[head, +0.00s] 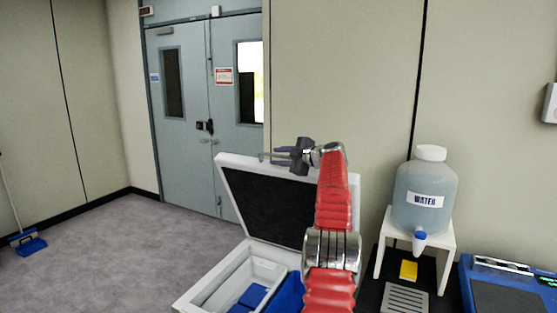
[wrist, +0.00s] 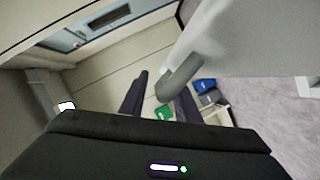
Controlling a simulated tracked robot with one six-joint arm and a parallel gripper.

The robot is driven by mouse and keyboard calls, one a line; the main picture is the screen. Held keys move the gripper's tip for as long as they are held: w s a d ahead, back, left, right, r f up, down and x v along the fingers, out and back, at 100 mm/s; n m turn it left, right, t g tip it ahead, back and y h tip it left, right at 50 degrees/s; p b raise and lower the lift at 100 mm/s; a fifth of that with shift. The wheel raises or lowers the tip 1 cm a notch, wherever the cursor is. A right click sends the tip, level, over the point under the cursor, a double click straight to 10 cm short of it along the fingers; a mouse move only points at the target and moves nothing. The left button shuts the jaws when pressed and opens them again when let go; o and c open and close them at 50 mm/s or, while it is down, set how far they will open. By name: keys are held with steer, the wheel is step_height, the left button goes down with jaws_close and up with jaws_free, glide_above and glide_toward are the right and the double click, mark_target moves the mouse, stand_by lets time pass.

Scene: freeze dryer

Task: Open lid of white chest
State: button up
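The white chest (head: 198,297) stands at the bottom centre of the head view. Its lid (head: 233,203) is raised and tilted back, with its dark inner face showing. My gripper (head: 266,157) is at the lid's top edge. In the wrist view, its two dark fingers (wrist: 160,100) stand apart. A grey curved piece (wrist: 180,78) on the white lid (wrist: 215,45) lies by the right finger and partly covers it. I cannot tell whether they touch. My red arm hides the chest's right side.
Blue items (head: 248,297) lie in the chest. A water jug (head: 425,185) stands on a white stand (head: 447,240) at right, near a yellow block (head: 408,270) and a blue device (head: 510,285). Double doors (head: 185,120) are behind. The floor (head: 90,255) at left is mostly clear.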

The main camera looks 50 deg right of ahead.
steer(key=shift+s, duration=0.15)
steer(key=v, duration=1.3)
steer(key=shift+s, duration=0.2)
stand_by(0.4)
